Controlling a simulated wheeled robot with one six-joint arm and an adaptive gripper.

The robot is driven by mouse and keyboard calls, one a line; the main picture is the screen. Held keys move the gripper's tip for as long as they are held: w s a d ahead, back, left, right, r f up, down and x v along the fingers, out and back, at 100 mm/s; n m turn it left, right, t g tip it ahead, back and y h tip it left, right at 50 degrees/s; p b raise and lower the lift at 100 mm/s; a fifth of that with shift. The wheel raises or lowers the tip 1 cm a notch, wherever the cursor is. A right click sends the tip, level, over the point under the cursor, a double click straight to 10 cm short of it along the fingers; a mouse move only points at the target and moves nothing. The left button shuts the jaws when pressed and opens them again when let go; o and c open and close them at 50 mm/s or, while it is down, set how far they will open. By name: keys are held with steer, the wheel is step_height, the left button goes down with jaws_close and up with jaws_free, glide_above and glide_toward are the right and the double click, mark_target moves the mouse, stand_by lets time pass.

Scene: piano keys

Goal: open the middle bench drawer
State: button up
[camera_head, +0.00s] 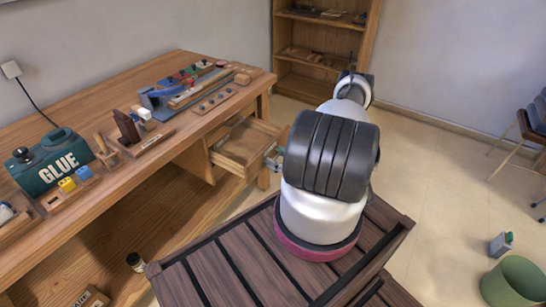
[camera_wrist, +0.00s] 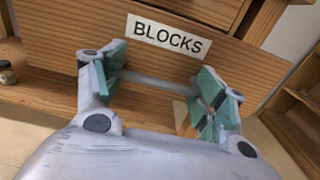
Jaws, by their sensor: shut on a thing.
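A wooden bench drawer (camera_head: 240,147) stands pulled out from under the right end of the workbench (camera_head: 150,85), and its inside shows from above. In the wrist view its wooden front (camera_wrist: 70,45) fills the upper part and carries a white label reading BLOCKS (camera_wrist: 170,36). A grey bar handle (camera_wrist: 155,83) runs across below the label. My gripper (camera_wrist: 162,85) is shut on this handle, with a teal-padded finger at each end of the bar. In the head view my gripper (camera_head: 274,158) is small and partly hidden by my arm.
A green GLUE container (camera_head: 50,165), blocks and tools stand on the bench top. A bookshelf (camera_head: 320,58) stands at the back. A green bin (camera_head: 512,280) and a chair (camera_head: 535,120) are at the right.

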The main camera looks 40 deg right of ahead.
steer(key=shift+d+f, duration=0.1)
steer(key=shift+c, duration=0.2)
steer(key=o, duration=1.4)
steer(key=shift+o, duration=0.5)
steer(key=v, duration=1.2)
steer(key=shift+s, duration=0.1)
steer(key=shift+s+d, duration=0.2)
steer(key=shift+s, duration=0.45)
steer(key=shift+o, duration=0.4)
steer(key=shift+v, duration=3.75)
